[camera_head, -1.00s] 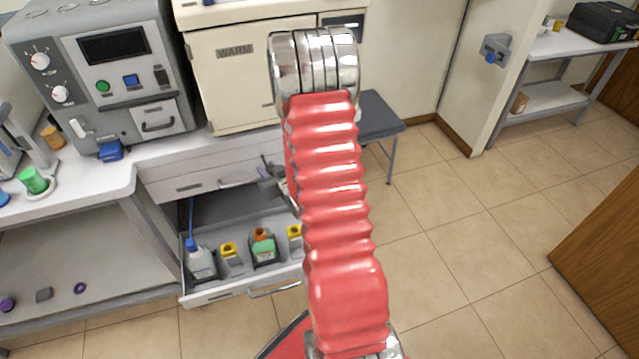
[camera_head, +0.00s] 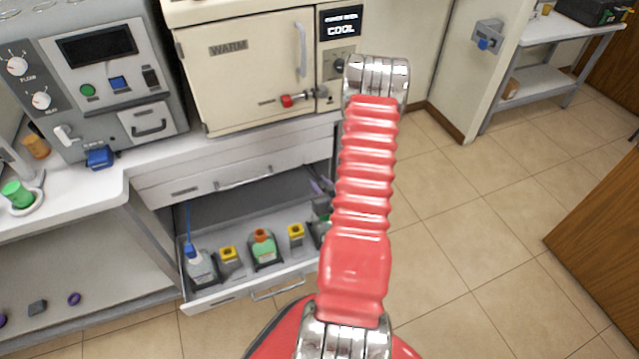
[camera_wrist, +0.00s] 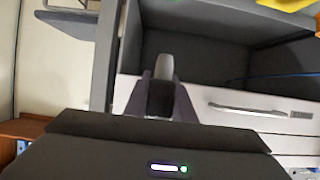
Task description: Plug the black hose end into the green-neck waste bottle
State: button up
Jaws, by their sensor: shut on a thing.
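My gripper (camera_wrist: 160,98) is shut on a dark piece with a rounded grey tip (camera_wrist: 165,67), probably the black hose end. In the head view my gripper (camera_head: 319,190) is small and partly hidden behind my red arm, over the right side of the open drawer (camera_head: 215,295). A bottle with a bit of green at its top (camera_head: 326,219) stands there, mostly hidden by my arm; I cannot tell for sure that it is the green-neck waste bottle. The held piece is apart from the bottles as far as I can see.
The drawer also holds a blue-capped bottle (camera_head: 202,270) with a blue tube, an orange-capped bottle (camera_head: 264,250), and yellow-capped containers (camera_head: 296,238). A cream oven (camera_head: 250,75) and a grey machine (camera_head: 110,75) stand above. Open floor (camera_head: 470,240) lies right.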

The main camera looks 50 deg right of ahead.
jog(key=shift+s+d, duration=0.1)
jog(key=shift+s, duration=0.05)
jog(key=shift+f, duration=0.1)
jog(key=shift+f, duration=2.8)
jog(key=shift+s+f, duration=0.15)
jog(key=shift+f, duration=1.65)
dwell(0.9)
jog(key=o, duration=1.1)
jog(key=shift+o, duration=0.2)
